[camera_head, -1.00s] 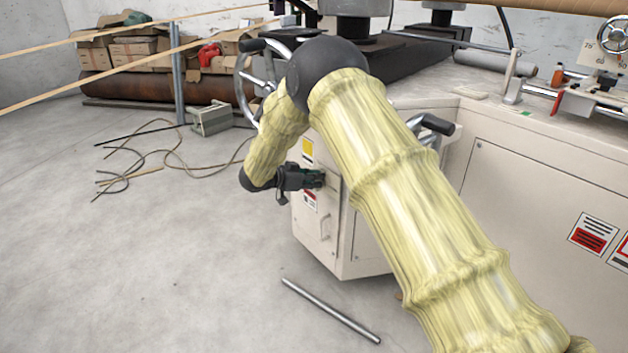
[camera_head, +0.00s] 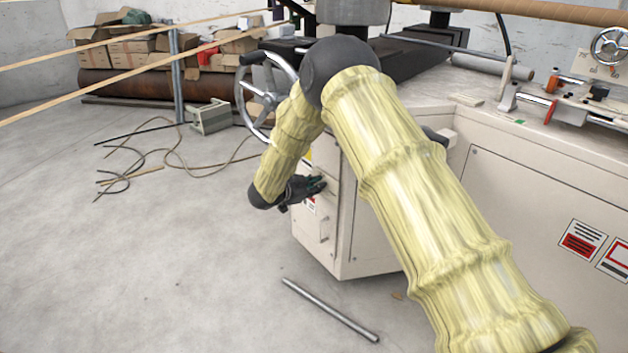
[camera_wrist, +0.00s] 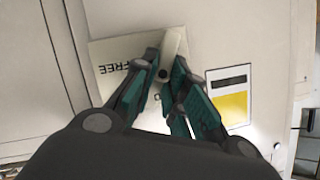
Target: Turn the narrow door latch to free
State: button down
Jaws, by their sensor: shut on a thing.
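In the wrist view the latch (camera_wrist: 173,45) is a pale lever on the cabinet's narrow door (camera_wrist: 235,35). It slants up and slightly right, between my two green-padded fingers. A light plate (camera_wrist: 100,55) behind it bears the word FREE, upside down and tilted, left of the lever. My gripper (camera_wrist: 168,82) is shut on the lever; the fingers hide its lower part and part of the plate. In the head view my gripper (camera_head: 318,186) is against the upper part of the narrow door (camera_head: 312,238), and the latch cannot be made out.
A handle (camera_head: 324,228) sits lower on the same door. A spoked handwheel (camera_head: 268,95) stands close above my forearm. A metal rod (camera_head: 330,310) lies on the floor before the cabinet. A yellow-and-white label (camera_wrist: 230,97) is right of the gripper. Open floor lies to the left.

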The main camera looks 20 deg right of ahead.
jog(key=shift+s+d+f+m+t+h+b, duration=0.1)
jog(key=shift+s+f+m+t+h+b, duration=0.25)
jog(key=shift+m+t, duration=0.9)
jog(key=shift+s+d+f+m+t+h+b, duration=0.15)
jog(key=shift+f+m+t, duration=0.35)
jog(key=shift+m, duration=1.6)
jog(key=shift+s+d+f+m+t+h+b, duration=0.2)
jog(key=shift+f+m+t, duration=0.45)
jog(key=shift+m, duration=1)
jog(key=shift+a+r, duration=0.15)
jog(key=shift+r, duration=0.05)
jog(key=c, duration=1.4)
grip_release()
jog(key=shift+c, duration=0.2)
jog(key=v, duration=1.2)
jog(key=shift+s, duration=0.15)
